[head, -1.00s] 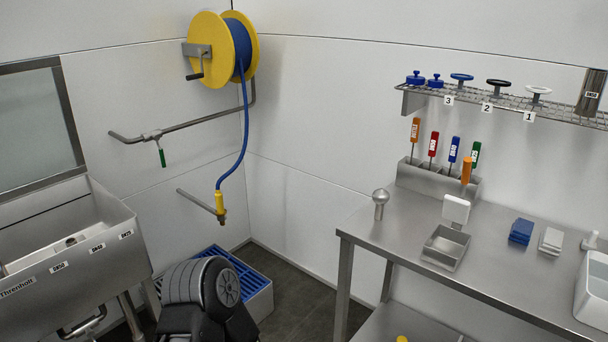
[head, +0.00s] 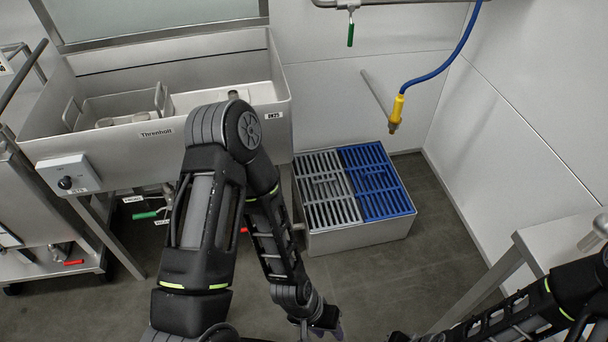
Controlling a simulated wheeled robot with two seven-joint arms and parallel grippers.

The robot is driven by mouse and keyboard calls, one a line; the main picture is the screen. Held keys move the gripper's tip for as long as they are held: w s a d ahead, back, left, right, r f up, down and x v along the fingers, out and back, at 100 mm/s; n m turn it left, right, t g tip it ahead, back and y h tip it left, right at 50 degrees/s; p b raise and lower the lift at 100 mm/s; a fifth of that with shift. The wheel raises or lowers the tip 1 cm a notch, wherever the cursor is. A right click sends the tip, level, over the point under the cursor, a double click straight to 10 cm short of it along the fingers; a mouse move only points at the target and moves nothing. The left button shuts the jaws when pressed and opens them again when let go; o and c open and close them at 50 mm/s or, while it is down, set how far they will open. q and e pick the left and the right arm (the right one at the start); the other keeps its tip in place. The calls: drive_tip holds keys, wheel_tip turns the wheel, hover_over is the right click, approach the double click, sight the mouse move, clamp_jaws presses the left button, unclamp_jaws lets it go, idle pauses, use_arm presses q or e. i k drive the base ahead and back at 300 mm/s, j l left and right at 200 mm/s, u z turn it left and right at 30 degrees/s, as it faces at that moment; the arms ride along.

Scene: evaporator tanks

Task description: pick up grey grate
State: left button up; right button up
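The grey grate (head: 326,190) is a slatted panel lying flat on the left half of a low metal box on the floor. A blue grate (head: 376,181) lies beside it on the right half. My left arm reaches down in front of the box. My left gripper (head: 325,330) is at the bottom of the view, nearer to me than the box and apart from the grate. Its fingers are partly hidden and too small to read. My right gripper (head: 398,337) barely shows at the bottom edge, with its fingers cut off.
A metal sink (head: 110,110) stands to the left, partly behind my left arm. A steel table (head: 560,240) is at the right. A blue hose with a yellow nozzle (head: 398,108) hangs above and behind the box. Dark floor lies open before the box.

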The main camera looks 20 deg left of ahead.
sight(314, 203)
drive_tip(key=i+j+z, duration=0.15)
drive_tip(key=i, duration=0.35)
drive_tip(key=i+j+z, duration=0.2)
drive_tip(key=i+j, duration=0.2)
drive_tip(key=i+j+z, duration=0.15)
drive_tip(key=i+j, duration=0.25)
drive_tip(key=i, duration=0.2)
